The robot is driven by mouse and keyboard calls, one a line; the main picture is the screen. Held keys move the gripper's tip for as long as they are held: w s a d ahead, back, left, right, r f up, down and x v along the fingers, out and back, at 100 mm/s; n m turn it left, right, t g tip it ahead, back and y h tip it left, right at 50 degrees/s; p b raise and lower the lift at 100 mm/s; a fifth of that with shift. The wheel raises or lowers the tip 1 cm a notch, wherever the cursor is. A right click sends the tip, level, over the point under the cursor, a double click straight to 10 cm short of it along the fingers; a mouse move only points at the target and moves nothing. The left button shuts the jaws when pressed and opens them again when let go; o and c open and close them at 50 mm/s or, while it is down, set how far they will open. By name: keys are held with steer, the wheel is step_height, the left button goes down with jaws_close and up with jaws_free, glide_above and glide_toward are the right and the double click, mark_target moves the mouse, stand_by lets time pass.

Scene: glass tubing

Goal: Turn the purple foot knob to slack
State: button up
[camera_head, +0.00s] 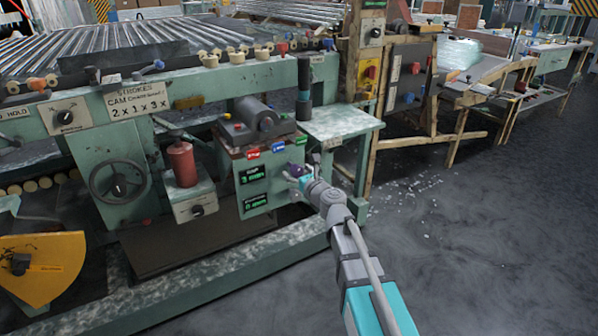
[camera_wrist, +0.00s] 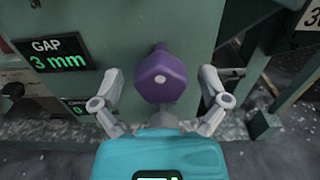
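The purple foot knob (camera_wrist: 160,78) sticks out from the green machine panel in the middle of the wrist view. It has a rounded, faceted body with a pale dot on its face. In the head view the knob (camera_head: 294,170) is small and partly hidden by my gripper. My gripper (camera_wrist: 160,88) is open, with one finger on each side of the knob. Gaps show between both fingers and the knob, so it is not gripped. In the head view my gripper (camera_head: 304,180) reaches the panel from the lower right.
A display (camera_wrist: 57,55) reading "GAP 3 mm" is left of the knob, with a second one below, partly hidden by my finger. In the head view a red cylinder (camera_head: 181,164) and handwheel (camera_head: 118,181) are further left. A pale green side table (camera_head: 340,123) stands above right.

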steer(key=c, duration=0.9)
steer(key=shift+w+d, duration=0.1)
steer(key=shift+d, duration=0.2)
steer(key=shift+c, duration=0.4)
steer(key=shift+a, duration=0.2)
